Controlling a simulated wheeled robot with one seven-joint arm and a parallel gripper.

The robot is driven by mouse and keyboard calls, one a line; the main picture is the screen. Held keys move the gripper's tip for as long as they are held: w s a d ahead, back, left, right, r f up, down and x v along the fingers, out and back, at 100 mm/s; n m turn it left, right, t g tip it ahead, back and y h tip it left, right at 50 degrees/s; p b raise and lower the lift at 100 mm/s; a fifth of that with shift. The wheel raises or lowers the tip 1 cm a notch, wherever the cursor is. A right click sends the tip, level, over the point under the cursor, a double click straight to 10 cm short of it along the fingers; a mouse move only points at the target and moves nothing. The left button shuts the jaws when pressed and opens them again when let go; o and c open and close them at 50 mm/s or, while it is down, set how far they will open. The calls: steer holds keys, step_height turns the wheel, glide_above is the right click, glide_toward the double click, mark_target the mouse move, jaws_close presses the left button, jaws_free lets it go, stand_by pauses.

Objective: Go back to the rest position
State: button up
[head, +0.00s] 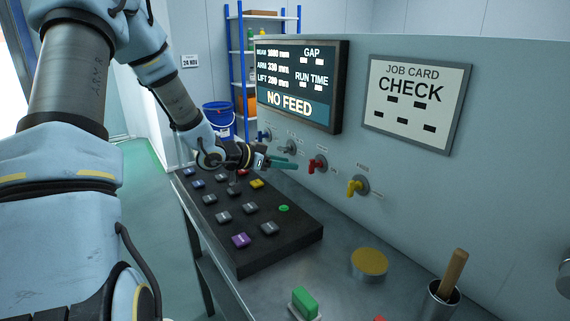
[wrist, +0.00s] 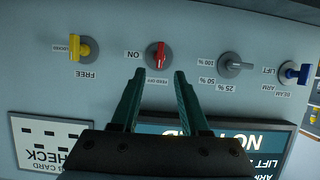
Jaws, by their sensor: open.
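My gripper (head: 285,162) is held out toward the upright panel, above the far side of the button console. In the wrist view its two green fingers (wrist: 159,72) are apart with nothing between them. The red switch (head: 318,164) is on the panel just right of the fingertips in the head view. In the wrist view the red switch (wrist: 159,56) shows just beyond the gap between the tips, near the words ON and FEED OFF. I cannot tell the exact distance from tips to switch. The screen (head: 297,85) reads NO FEED.
A yellow switch (head: 357,186), a grey dial (head: 290,147) and a blue switch (wrist: 296,73) share the panel. A black console (head: 280,244) with several buttons lies below. A job card (head: 415,100) reads CHECK. A yellow-topped disc (head: 369,263), green block (head: 304,302) and cup (head: 440,300) stand on the bench.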

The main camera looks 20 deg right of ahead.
steer(key=s+a+f+n+t+y, duration=0.1)
steer(key=a+n+y, duration=0.35)
steer(key=a, duration=0.55)
steer(key=a+n+t+y, duration=0.25)
steer(key=a+y, duration=0.25)
steer(key=a, duration=0.5)
steer(key=s+a+n+g+y, duration=0.1)
steer(key=s+a+n+g, duration=0.1)
steer(key=s+a, duration=0.3)
steer(key=s+a+r+n+g+y, duration=0.1)
steer(key=s+a+n+g+y, duration=0.1)
steer(key=s, duration=0.9)
steer(key=a+n+g, duration=0.1)
steer(key=a+n, duration=0.1)
steer(key=a, duration=0.1)
steer(key=shift+s+a, duration=0.15)
steer(key=shift+a, duration=0.05)
